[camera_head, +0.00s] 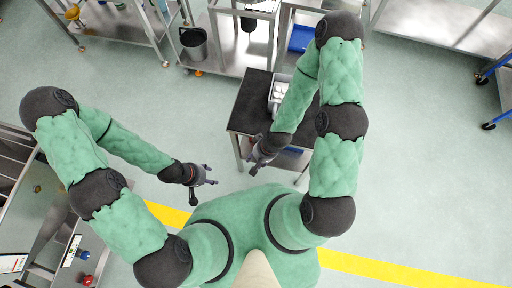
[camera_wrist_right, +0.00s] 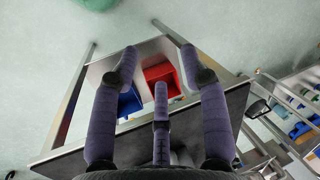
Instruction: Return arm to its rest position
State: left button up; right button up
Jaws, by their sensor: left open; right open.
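My left gripper (camera_head: 205,177) is open and empty over the bare floor, left of the small dark-topped table (camera_head: 248,103). My right gripper (camera_head: 255,162) is open at the table's front edge, and my right arm reaches over the table's right side. In the right wrist view the spread purple fingers of my right gripper (camera_wrist_right: 160,75) hold nothing. Part of the table's top is hidden by my right arm.
A metal tray with pale round items (camera_head: 280,92) sits on the table. Blue (camera_wrist_right: 128,102) and red (camera_wrist_right: 162,78) bins lie on its lower shelf. Steel shelving with a bucket (camera_head: 194,43) stands behind. Steel carts (camera_head: 90,245) stand at left.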

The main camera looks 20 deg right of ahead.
jog(key=shift+s+a+f, duration=0.1)
jog(key=shift+s+a, duration=0.3)
jog(key=shift+s, duration=0.35)
notch_tip(320, 180, down, 6)
jog(key=b, duration=0.6)
